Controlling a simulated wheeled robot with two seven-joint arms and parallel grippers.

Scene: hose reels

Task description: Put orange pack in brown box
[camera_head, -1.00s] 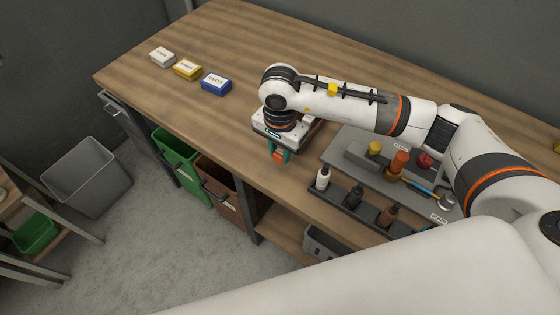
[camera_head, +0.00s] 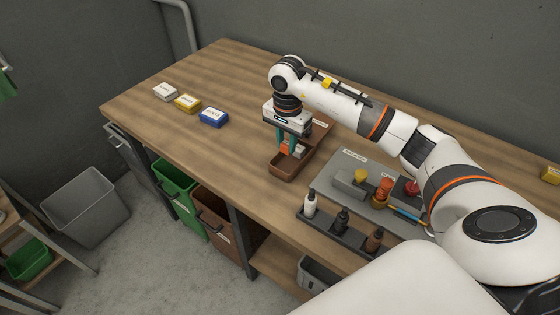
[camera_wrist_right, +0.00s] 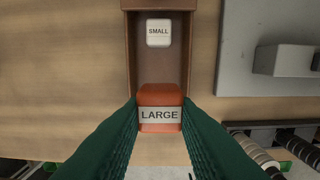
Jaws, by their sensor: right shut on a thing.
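The orange pack (camera_head: 285,147), with a white label reading LARGE, is gripped between the green fingers of my right gripper (camera_head: 286,150). In the right wrist view the orange pack (camera_wrist_right: 160,97) sits between the two fingertips. It is over the near end of a brown open tray (camera_head: 283,172) on the table; its exact height above the tray floor is hard to tell. A brown box (camera_head: 227,218) with a dark handle stands below the table's front edge, beside a green one. My left gripper is not in view.
A white pack marked SMALL (camera_wrist_right: 158,32) lies in the tray's far end. White (camera_head: 165,92), yellow (camera_head: 187,103) and blue (camera_head: 213,118) packs lie at left. A grey tool tray (camera_head: 352,172) and bottle rack (camera_head: 338,228) stand right. The table's left middle is clear.

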